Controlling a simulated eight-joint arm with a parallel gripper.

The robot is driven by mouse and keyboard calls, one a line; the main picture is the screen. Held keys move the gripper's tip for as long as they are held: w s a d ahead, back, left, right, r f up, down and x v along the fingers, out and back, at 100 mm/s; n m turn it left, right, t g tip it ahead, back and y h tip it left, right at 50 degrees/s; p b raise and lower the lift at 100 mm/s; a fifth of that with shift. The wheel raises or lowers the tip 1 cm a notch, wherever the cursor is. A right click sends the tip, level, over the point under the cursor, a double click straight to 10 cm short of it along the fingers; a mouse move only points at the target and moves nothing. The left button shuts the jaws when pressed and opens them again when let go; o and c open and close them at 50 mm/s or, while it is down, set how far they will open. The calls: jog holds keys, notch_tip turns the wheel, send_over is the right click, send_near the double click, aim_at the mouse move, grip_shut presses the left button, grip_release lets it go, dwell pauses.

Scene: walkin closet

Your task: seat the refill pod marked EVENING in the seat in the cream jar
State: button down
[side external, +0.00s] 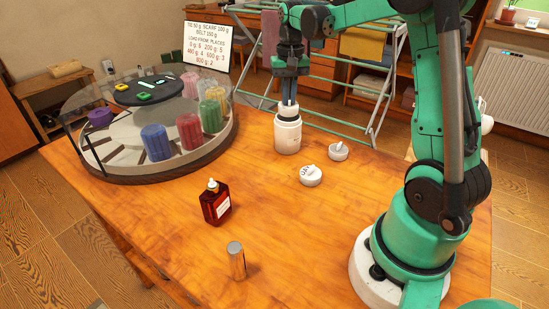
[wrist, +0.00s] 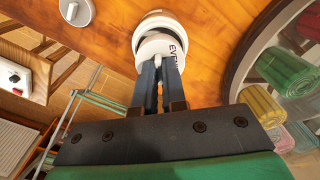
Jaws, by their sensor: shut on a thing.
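The cream jar (side external: 287,137) is white and stands upright on the wooden table; its round rim also shows in the wrist view (wrist: 150,24). My gripper (side external: 289,103) points down over the jar's mouth, its fingers close together. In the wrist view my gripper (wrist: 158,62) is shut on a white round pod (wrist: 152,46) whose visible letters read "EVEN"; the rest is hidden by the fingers. The pod is at the jar's mouth and looks slightly off the rim's centre in that view. I cannot tell whether it touches the seat.
Two white knobbed pods, one with dark lettering (side external: 311,176) and one farther back (side external: 338,152), lie right of the jar. A red bottle (side external: 215,203) and metal cylinder (side external: 236,261) stand in front. A round glass-sided display (side external: 110,160) of coloured rolls occupies the left.

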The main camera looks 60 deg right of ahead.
aim_at(288, 112)
jog(key=shift+f, duration=2.4)
dwell(1.8)
jog(key=c, duration=1.3)
grip_release()
jog(key=shift+r, duration=3)
jog(key=o, duration=0.6)
